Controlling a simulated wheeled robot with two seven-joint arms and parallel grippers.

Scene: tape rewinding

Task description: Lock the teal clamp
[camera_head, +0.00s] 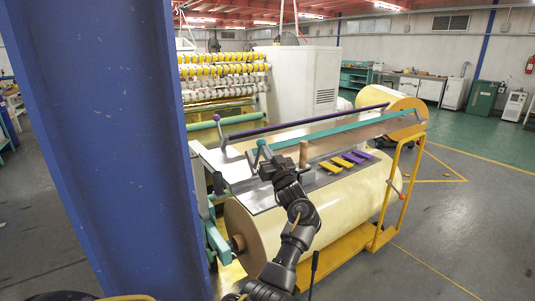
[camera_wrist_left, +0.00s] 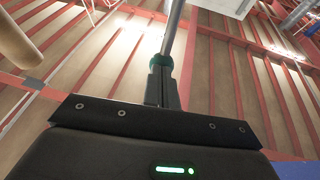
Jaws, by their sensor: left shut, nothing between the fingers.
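The teal clamp (camera_head: 335,131) is a long bar running across the top of the machine, from near my left gripper to the far right. A grey lever stands at its left end. My left gripper (camera_head: 264,160) is at this end, close to the lever, shut and empty. In the left wrist view, the shut fingers (camera_wrist_left: 162,82) point up towards a grey metal rod (camera_wrist_left: 173,28) with a teal-green part (camera_wrist_left: 158,61) around the fingertips' far end. I cannot tell whether the fingers touch it. My right gripper is not in view.
A purple bar (camera_head: 305,121) runs behind the teal one. A wooden peg (camera_head: 303,153) stands just right of my left gripper. Yellow and purple strips (camera_head: 342,162) lie on the plate. A large yellow roll (camera_head: 335,205) is below. A blue column (camera_head: 105,130) fills the left.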

